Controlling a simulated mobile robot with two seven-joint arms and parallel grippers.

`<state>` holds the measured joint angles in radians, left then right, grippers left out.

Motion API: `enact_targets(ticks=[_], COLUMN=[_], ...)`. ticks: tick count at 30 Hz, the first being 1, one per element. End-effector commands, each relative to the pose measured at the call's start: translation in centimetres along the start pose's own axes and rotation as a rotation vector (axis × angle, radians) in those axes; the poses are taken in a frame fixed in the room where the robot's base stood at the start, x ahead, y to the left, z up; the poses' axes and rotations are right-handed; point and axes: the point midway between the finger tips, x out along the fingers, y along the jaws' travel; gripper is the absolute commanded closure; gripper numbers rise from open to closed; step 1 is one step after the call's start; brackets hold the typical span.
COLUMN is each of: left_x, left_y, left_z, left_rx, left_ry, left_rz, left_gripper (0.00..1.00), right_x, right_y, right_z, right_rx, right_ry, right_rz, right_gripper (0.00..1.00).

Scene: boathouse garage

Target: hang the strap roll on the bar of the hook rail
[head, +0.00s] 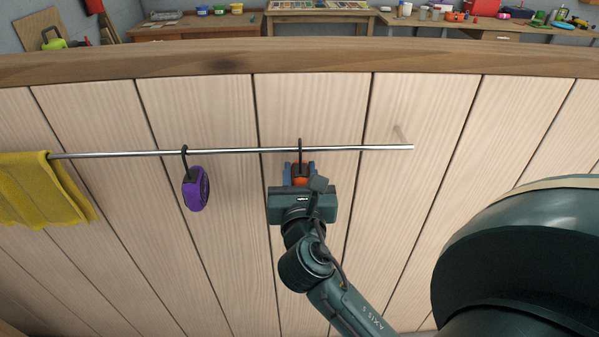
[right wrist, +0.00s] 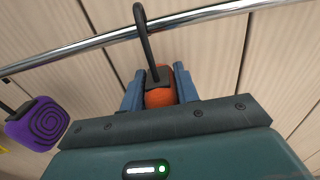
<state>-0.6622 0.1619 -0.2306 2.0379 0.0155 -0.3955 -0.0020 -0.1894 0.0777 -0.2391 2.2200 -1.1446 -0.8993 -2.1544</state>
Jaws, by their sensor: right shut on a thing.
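The orange strap roll (head: 300,174) is between the blue fingers of my right gripper (head: 299,167), which is shut on it just below the bar (head: 240,151) of the hook rail. The roll also shows in the right wrist view (right wrist: 160,96). Its black hook points up, crosses in front of the bar (right wrist: 215,14), and its bend rises above it. I cannot tell whether the hook's tip is behind the bar or whether the hook rests on it. My left gripper is not in view.
A purple strap roll (head: 196,189) hangs by a black hook on the bar to the left. A yellow cloth (head: 40,190) hangs at the far left. Workbenches (head: 195,26) stand beyond the plank wall.

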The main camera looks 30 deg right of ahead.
Motion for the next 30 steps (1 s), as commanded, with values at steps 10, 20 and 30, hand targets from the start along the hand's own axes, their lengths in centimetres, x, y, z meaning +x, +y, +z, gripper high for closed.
enact_targets(ticks=[10, 20, 30], left_x=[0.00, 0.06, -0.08], left_y=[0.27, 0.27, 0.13], left_z=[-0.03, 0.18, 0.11], left_rx=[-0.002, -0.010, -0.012], left_ry=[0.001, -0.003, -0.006], left_rz=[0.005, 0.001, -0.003], left_gripper=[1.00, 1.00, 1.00], right_x=[0.08, 0.06, 0.22], right_y=[-0.02, -0.02, -0.06], right_z=[-0.02, -0.05, -0.04], right_rx=[0.000, 0.000, -0.002], right_ry=[-0.002, -0.001, 0.001], right_rz=[0.000, 0.000, 0.001], right_gripper=[0.67, 0.44, 0.44])
